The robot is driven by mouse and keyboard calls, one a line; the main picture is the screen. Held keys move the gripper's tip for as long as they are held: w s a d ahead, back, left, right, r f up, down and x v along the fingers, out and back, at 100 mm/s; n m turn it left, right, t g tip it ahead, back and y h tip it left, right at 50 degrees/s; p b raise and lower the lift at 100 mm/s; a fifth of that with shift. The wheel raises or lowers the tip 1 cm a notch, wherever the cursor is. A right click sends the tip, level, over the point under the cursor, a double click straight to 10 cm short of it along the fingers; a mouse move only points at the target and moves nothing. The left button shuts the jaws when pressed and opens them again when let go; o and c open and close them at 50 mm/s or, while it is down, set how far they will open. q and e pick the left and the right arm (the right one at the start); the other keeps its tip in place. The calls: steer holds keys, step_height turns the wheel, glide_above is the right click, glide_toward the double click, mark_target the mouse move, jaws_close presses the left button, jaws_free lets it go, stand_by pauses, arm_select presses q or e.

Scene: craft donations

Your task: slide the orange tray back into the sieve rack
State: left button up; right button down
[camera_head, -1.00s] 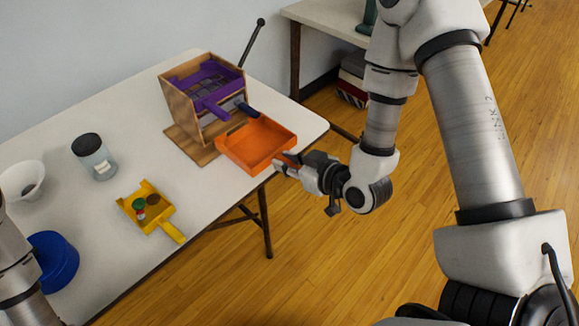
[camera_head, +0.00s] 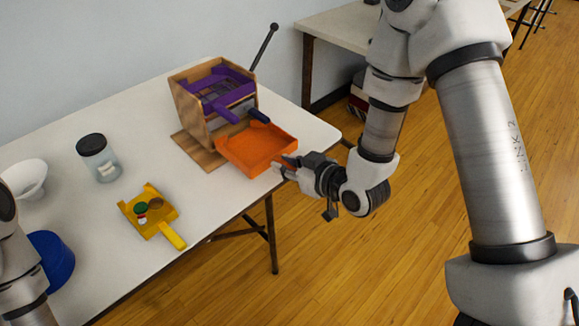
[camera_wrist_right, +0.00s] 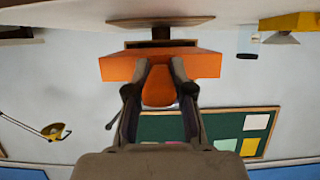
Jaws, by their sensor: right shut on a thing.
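The orange tray (camera_head: 257,148) is level in front of the wooden sieve rack (camera_head: 190,112), its far edge close to the rack's lower front. I cannot tell whether that edge is inside the slot. A purple tray (camera_head: 218,90) sits in the rack's upper part. My right gripper (camera_head: 283,168) is at the orange tray's near right side. In the right wrist view, the gripper (camera_wrist_right: 159,85) is shut on the tray's orange handle, with the tray front (camera_wrist_right: 205,64) just beyond the fingers. My left gripper is out of view; only part of that arm shows at left.
A yellow scoop-shaped tray (camera_head: 150,212) with small items lies on the white table (camera_head: 75,150). A lidded jar (camera_head: 99,158), a white bowl (camera_head: 24,180) and a blue round container (camera_head: 52,258) stand to the left. A dark lever (camera_head: 265,45) rises behind the rack.

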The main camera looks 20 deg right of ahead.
mark_target(280, 160)
steer(key=shift+w, duration=0.15)
stand_by(0.3)
steer(key=shift+w+a+f, duration=0.1)
steer(key=shift+w+a, duration=0.2)
steer(key=shift+w, duration=0.4)
steer(key=shift+w+a+f, duration=0.1)
steer(key=shift+w+a, duration=0.2)
steer(key=shift+w, duration=0.4)
steer(key=shift+w+a+r+p, duration=0.1)
steer(key=shift+w+a+p, duration=0.15)
steer(key=shift+w, duration=0.6)
steer(key=shift+w+a+p, duration=0.15)
steer(key=shift+w+a, duration=0.15)
steer(key=shift+w, duration=0.5)
steer(key=shift+w, duration=0.1)
steer(key=shift+w+a, duration=0.3)
steer(key=shift+w, duration=0.5)
steer(key=shift+w+a, duration=0.3)
steer(key=shift+w, duration=0.45)
steer(key=shift+w+p, duration=0.1)
steer(key=shift+p, duration=0.2)
